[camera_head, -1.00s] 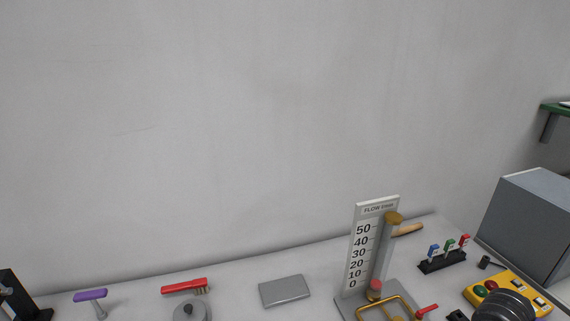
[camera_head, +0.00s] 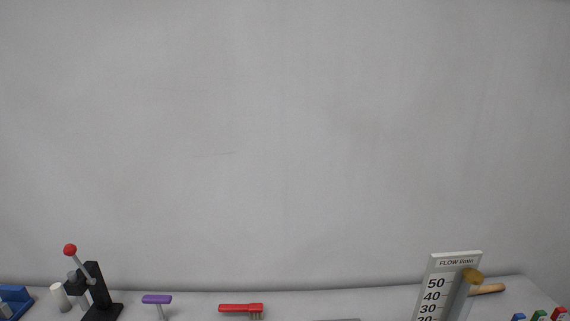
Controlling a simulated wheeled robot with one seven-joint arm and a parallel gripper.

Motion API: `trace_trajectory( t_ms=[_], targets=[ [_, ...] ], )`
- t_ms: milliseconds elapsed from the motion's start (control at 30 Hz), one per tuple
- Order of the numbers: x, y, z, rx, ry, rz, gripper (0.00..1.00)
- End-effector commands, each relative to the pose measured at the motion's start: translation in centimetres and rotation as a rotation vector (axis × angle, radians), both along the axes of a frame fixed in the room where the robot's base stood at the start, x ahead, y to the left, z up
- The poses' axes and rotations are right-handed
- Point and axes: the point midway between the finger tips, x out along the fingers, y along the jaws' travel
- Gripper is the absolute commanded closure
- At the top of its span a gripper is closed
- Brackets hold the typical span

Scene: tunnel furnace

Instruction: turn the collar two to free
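No collar that I can make out shows in the head view now. My gripper is not in view. A black stand with a lever topped by a red ball (camera_head: 70,250) stands at the lower left. A white flow scale (camera_head: 437,291) with a brass-capped tube (camera_head: 472,276) stands upright at the lower right, its base cut off by the lower edge.
A purple-handled tool (camera_head: 157,299) and a red brush (camera_head: 240,308) lie along the bench's back. A blue object (camera_head: 14,297) and a white cylinder (camera_head: 60,297) are at far left. A wooden handle (camera_head: 487,288) lies behind the scale. A bare grey wall (camera_head: 280,140) fills most of the view.

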Motion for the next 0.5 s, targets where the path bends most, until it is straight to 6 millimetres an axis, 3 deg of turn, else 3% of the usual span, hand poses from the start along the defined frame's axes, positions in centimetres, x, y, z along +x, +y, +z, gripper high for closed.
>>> trace_trajectory(
  t_ms=[500],
  targets=[
    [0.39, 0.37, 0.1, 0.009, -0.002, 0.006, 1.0]
  ],
)
